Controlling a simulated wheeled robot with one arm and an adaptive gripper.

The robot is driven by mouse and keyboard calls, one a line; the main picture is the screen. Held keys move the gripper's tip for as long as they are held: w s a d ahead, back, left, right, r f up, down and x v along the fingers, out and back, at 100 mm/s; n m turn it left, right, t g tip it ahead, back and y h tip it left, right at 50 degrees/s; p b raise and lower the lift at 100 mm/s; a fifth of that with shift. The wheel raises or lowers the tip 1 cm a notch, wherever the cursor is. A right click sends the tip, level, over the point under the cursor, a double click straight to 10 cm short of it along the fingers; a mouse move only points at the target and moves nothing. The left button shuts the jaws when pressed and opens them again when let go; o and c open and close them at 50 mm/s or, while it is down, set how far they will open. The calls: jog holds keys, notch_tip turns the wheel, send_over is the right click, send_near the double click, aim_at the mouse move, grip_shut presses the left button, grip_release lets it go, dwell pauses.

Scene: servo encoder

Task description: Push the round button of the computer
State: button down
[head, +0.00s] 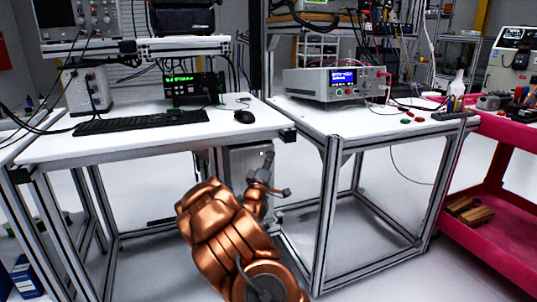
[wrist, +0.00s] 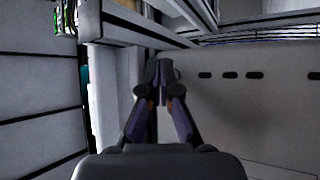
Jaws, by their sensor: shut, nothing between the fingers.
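A pale computer tower (head: 240,160) stands under the left white table, behind my gripper (head: 268,158), which covers part of it. No round button can be made out in either view. My gripper is shut and empty, just below the table's front right corner. In the wrist view, the fingers of my gripper (wrist: 160,72) point ahead with their tips together. A large pale panel (wrist: 240,110) with a row of dark slots fills the right side there; I cannot tell whether it is part of the computer. Contact with the tower cannot be told.
The left table (head: 150,135) holds a keyboard (head: 142,121), a mouse (head: 244,117) and a black device with green digits (head: 193,88). A right table (head: 335,112) carries a bench instrument (head: 335,83). Metal table legs (head: 325,215) stand close right of my arm. A pink cart (head: 500,210) is farther right.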

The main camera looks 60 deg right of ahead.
jog(key=shift+s+a, duration=0.1)
jog(key=shift+s, duration=0.1)
jog(key=s+a, duration=0.2)
jog(key=s, duration=0.1)
jog(key=s+a, duration=0.1)
jog(key=s, duration=0.1)
jog(key=shift+a, duration=0.15)
dwell(0.5)
jog(key=shift+w, duration=0.1)
dwell(0.4)
